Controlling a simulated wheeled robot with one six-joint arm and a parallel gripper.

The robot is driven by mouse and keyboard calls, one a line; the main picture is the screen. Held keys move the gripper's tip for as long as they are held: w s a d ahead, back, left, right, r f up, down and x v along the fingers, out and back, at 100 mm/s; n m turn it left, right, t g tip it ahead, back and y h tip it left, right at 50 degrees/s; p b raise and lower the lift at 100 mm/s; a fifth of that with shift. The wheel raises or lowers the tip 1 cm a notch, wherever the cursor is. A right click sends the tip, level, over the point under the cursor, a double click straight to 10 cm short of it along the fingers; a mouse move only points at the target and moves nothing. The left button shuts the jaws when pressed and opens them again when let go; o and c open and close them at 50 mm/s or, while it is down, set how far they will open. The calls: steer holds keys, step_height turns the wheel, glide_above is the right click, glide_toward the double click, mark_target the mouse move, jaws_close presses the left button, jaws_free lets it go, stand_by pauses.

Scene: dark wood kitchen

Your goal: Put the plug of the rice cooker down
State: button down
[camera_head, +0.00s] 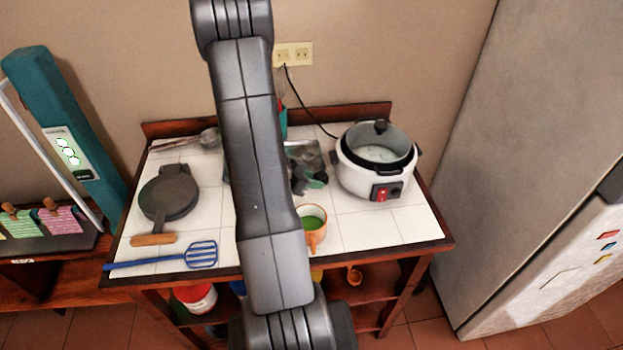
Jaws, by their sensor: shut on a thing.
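The white rice cooker (376,165) stands on the right side of the tiled table, its dark-rimmed clear lid on top. Its thin black cord (301,103) runs from the cooker's left side up to the wall outlet (293,54). The cord's upper end shows in front of the outlet's lower left part. The plug is too small to make out, so I cannot tell whether it is in or out of the socket. My arm rises through the middle of the view and covers part of the table and wall. I cannot make out my gripper.
The tiled table (385,228) also holds a dark round pan (168,197), a blue slotted spatula (200,254), an orange mug (315,239) and a metal tray (308,155) with dark items. A tall grey fridge (560,130) stands at right. Bare tiles lie in front of the cooker.

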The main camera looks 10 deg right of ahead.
steer(key=shift+f, duration=0.55)
steer(key=c, duration=1.1)
jaws_free()
steer(key=shift+r, duration=0.1)
steer(key=shift+r, duration=0.3)
steer(key=v, duration=1.2)
steer(key=shift+r, duration=0.3)
steer(key=shift+w, duration=0.1)
steer(key=x, duration=1.2)
steer(key=shift+f, duration=0.65)
steer(key=shift+r, duration=0.35)
